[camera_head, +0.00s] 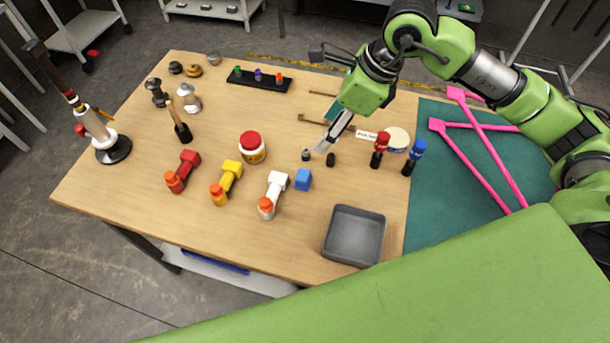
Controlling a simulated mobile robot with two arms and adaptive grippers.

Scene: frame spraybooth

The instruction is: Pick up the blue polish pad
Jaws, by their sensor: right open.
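The blue polish pad (303,179) looks like a small blue block. It lies on the wooden table just right of a white bottle with an orange cap (273,194). My right gripper (322,146) points down over the table, above and to the right of the pad in the picture, and apart from it. It is open, and I see nothing held in it. Two small dark pieces (331,159) lie just below its fingertips in the picture. My left gripper is out of view.
A grey tray (355,236) stands at the front. Yellow (226,183) and red (182,172) bottles and a red-lidded jar (252,147) stand left of the pad. Red (380,149) and blue (414,156) capped items stand right. Pink frame parts (475,165) lie on a green mat (440,215).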

